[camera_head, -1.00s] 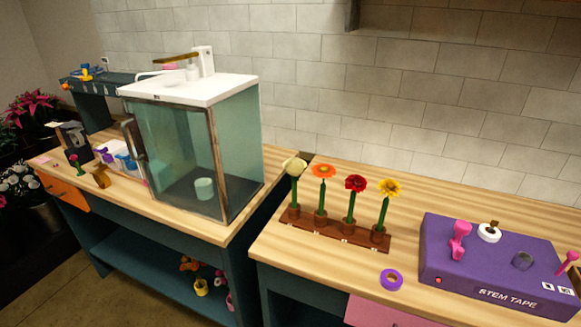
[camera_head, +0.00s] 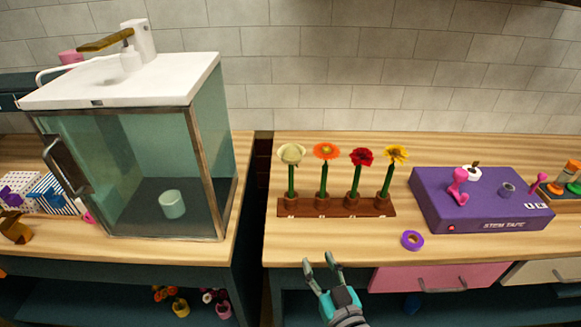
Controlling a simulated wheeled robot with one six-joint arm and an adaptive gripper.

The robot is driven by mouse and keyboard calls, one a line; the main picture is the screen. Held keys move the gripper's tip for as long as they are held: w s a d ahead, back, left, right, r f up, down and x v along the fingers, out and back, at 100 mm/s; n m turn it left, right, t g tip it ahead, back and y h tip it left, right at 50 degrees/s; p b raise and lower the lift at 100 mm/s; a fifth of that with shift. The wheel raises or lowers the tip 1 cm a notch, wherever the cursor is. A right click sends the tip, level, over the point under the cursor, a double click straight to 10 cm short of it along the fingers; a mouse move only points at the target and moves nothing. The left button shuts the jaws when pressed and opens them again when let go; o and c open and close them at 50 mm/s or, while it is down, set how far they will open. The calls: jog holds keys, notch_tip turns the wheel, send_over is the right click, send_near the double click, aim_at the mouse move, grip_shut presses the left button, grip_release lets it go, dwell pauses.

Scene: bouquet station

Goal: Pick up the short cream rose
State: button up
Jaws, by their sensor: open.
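The cream rose (camera_head: 291,154) stands upright at the left end of a brown wooden rack (camera_head: 338,210) on the right-hand counter. Its pale round bloom tops a green stem whose foot sits in the rack. To its right in the same rack stand an orange flower (camera_head: 326,152), a red flower (camera_head: 361,157) and a yellow flower (camera_head: 396,154). My gripper (camera_head: 323,262) is at the bottom of the view, in front of the counter's front edge and nearer than the rack. Its fingers are spread and empty, apart from all the flowers.
A purple stem tape machine (camera_head: 480,205) and a purple tape roll (camera_head: 412,240) are right of the rack. A glass cabinet (camera_head: 140,165) with a white top stands on the left counter. Bare wood (camera_head: 300,238) lies before the rack. A pink drawer (camera_head: 440,277) is below.

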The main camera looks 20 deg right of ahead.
send_near(292, 175)
jog(key=shift+t, duration=0.4)
jog(key=w, duration=0.5)
jog(key=shift+w+a+f, duration=0.1)
jog(key=shift+w, duration=0.2)
jog(key=shift+w+f, duration=0.15)
jog(key=shift+w, duration=1.15)
jog(key=shift+w+f, duration=0.2)
jog(key=shift+w, duration=1.15)
grip_shut()
